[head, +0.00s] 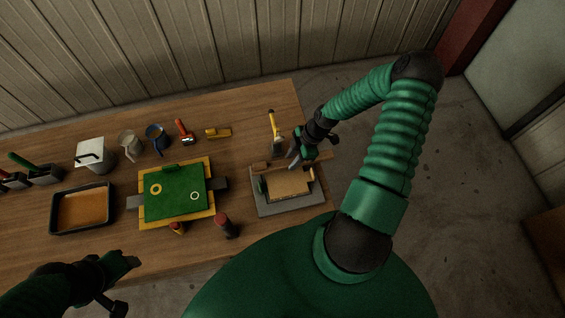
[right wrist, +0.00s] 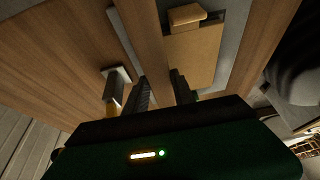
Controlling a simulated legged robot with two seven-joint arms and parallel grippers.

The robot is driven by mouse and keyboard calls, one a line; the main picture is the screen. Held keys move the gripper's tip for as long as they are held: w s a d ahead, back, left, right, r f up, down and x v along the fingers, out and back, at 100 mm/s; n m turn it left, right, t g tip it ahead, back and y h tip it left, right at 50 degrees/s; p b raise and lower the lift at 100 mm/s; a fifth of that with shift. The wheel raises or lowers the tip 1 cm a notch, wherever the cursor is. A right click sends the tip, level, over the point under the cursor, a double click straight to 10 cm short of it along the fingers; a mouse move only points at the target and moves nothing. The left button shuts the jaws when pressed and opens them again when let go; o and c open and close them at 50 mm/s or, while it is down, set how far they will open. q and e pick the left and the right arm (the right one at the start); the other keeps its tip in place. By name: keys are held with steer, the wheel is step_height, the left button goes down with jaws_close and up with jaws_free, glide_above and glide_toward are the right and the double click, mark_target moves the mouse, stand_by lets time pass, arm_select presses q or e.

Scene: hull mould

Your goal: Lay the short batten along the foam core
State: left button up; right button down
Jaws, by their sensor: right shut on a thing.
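My right gripper (head: 299,154) is at the far side of a grey mould (head: 262,208), at the right part of the table. It is shut on the short batten, a plain wooden strip (head: 325,156). In the right wrist view the batten (right wrist: 146,32) runs between the two fingers (right wrist: 163,90) beside the foam core (right wrist: 204,58). The foam core is a tan slab (head: 289,184) in the mould. I cannot tell the gap between batten and mould. My left gripper (head: 122,264) is over the table's near left; its jaw state is unclear.
A small tan block (right wrist: 186,15) sits at the foam core's edge. A yellow-handled tool (head: 274,128) lies just beyond the mould. A green plate on a yellow frame (head: 202,166), a dark bottle with a red top (head: 226,224) and a brown-filled tray (head: 107,198) stand to the left.

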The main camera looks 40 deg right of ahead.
mark_target(283, 164)
steer(key=a, duration=0.1)
steer(key=w+a+f, duration=0.1)
steer(key=a+f+p, duration=0.1)
steer(key=a, duration=0.1)
steer(key=shift+w+f, duration=0.15)
steer(key=shift+w, duration=0.2)
steer(key=shift+f, duration=0.1)
steer(key=c, duration=1.4)
jaws_free()
steer(key=shift+d, duration=0.1)
steer(key=o, duration=0.3)
steer(key=shift+d+f, duration=0.1)
steer(key=shift+d, duration=0.15)
steer(key=shift+o, duration=0.2)
steer(key=shift+s, duration=0.1)
steer(key=shift+a, duration=0.2)
